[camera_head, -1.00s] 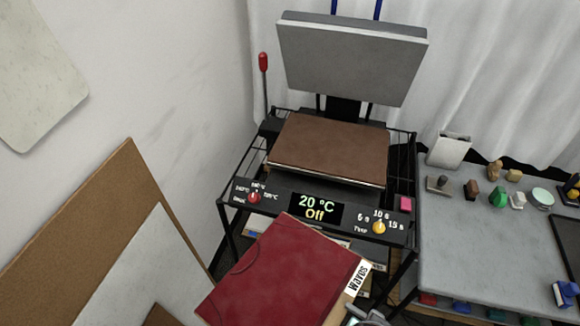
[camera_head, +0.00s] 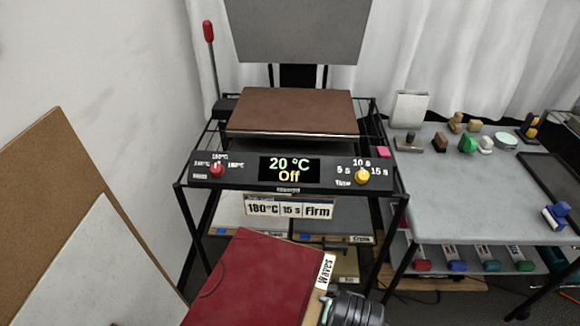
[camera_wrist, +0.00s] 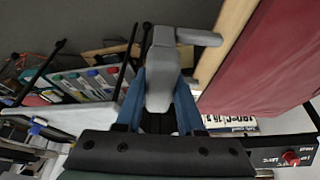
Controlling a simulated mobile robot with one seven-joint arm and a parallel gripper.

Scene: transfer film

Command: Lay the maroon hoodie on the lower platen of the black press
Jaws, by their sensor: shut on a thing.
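The maroon hoodie (camera_head: 258,285) is a flat folded slab on a pale wooden board, with a white "Waves" label, at the bottom of the head view. In the wrist view the hoodie (camera_wrist: 270,62) is at upper right. My gripper (camera_head: 350,308) is at the board's right edge. In the wrist view my gripper's blue fingers (camera_wrist: 160,85) are shut on a grey handle-like piece (camera_wrist: 163,62) reaching to the board's edge. The black press (camera_head: 235,170) stands beyond, open. Its brown lower platen (camera_head: 291,110) is bare, below the raised grey upper platen (camera_head: 295,30). The display reads 20 °C, Off.
A red-knobbed lever (camera_head: 209,35) rises left of the press. A card (camera_head: 290,208) below the panel reads 180°C, 15 s, Firm. A grey side table (camera_head: 470,215) with several small objects is at right. Brown and white boards (camera_head: 40,190) lean at left.

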